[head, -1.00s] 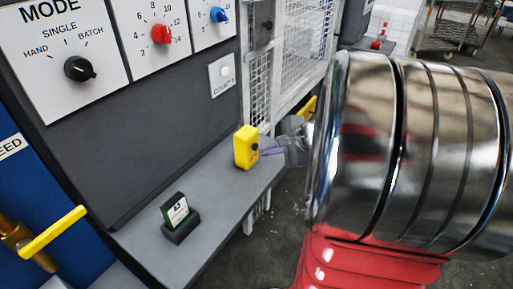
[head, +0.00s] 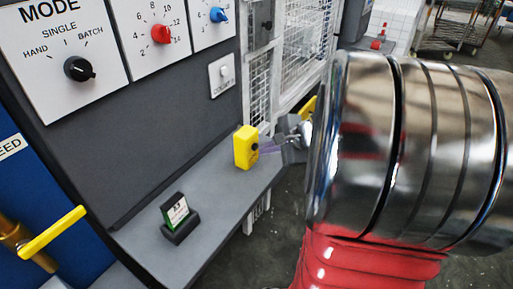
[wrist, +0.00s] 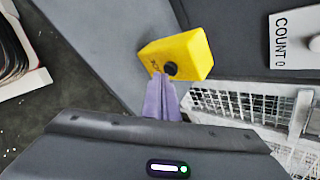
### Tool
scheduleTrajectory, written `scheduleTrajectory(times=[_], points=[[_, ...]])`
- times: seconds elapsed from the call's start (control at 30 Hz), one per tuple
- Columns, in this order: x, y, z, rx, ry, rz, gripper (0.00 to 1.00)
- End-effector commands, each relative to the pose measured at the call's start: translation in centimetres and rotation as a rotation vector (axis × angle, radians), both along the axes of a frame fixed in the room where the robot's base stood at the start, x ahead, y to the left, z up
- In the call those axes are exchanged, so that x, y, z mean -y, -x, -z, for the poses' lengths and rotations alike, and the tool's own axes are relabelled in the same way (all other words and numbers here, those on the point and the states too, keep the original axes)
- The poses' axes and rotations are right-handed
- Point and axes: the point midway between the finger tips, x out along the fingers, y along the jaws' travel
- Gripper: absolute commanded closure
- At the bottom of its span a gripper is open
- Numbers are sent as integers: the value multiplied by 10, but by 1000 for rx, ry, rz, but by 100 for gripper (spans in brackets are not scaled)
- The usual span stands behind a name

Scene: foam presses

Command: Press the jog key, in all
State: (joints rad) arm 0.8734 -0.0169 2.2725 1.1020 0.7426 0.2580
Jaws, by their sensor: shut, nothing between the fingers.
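The jog key is a dark round button (wrist: 171,68) on the side of a yellow box (wrist: 195,52), with lettering partly visible beside it in the wrist view. In the head view the yellow box (head: 244,148) stands upright on the grey shelf (head: 215,181), its dark button facing right. My gripper (wrist: 163,80) is shut and empty, its purple fingertips at or very close to the button's lower edge. In the head view the fingertips (head: 261,149) reach the box's right face. Whether they touch the button or it is pushed in, I cannot tell.
A control panel with a black mode knob (head: 79,69), a red knob (head: 160,33) and a blue knob (head: 218,15) rises behind the shelf. A small display stand (head: 178,219) sits at the shelf's front left. A yellow lever (head: 52,232) is at far left. Mesh fencing (head: 305,45) stands behind.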

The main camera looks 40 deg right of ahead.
Motion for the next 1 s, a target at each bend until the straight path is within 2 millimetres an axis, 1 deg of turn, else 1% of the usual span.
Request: scheduleTrajectory(times=[1.0], points=[[-3, -8, 0, 0, 0, 0, 100]])
